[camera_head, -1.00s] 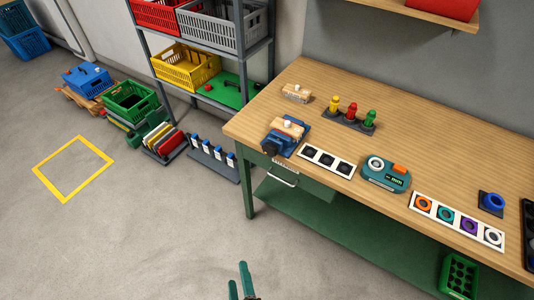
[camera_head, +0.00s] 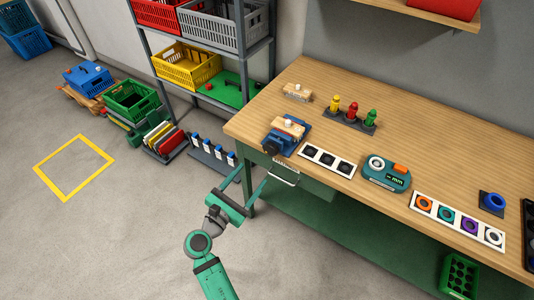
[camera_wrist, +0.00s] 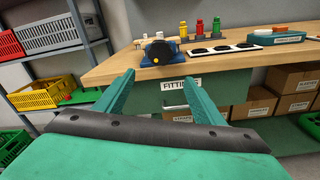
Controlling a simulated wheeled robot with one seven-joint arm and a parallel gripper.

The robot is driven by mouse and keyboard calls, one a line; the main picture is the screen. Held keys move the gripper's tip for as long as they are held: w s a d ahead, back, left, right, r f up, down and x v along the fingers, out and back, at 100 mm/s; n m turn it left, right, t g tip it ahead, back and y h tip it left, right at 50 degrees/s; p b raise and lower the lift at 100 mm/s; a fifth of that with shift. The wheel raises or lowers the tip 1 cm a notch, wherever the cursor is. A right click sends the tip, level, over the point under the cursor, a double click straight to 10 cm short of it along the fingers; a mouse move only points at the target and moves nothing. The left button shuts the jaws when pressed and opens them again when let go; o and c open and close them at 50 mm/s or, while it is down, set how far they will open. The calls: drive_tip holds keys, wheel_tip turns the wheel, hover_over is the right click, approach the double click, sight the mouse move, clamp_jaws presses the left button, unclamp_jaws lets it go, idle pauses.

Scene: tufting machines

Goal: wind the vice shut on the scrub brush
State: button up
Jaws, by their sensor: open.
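The blue vice (camera_head: 274,144) sits at the left front edge of the wooden bench, its dark front end facing outward. It also shows in the wrist view (camera_wrist: 159,52). A scrub brush with a wooden back and a white knob (camera_head: 289,127) lies on top of the vice, between its jaws as far as I can tell. How tightly the jaws meet the brush is not visible. My gripper (camera_head: 247,188) is open and empty, in front of the bench's left end, apart from the vice. In the wrist view its two green fingers (camera_wrist: 145,95) spread below the vice.
A second wooden brush (camera_head: 296,92) lies behind the vice. Yellow, red and green pegs (camera_head: 352,112), a strip of dark round pads (camera_head: 327,160) and a teal gauge (camera_head: 386,173) stand to the right. The bench top (camera_head: 232,128) overhangs a green drawer (camera_head: 300,182). A crate rack stands left.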

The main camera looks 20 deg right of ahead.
sight(269, 152)
drive_tip(key=shift+h, duration=0.4)
drive_tip(key=x, duration=0.7)
drive_tip(key=r+x, duration=0.1)
drive_tip(key=x, duration=0.3)
drive_tip(key=shift+w+d+r, duration=0.1)
drive_tip(key=shift+w+d, duration=0.05)
drive_tip(key=c, duration=1.1)
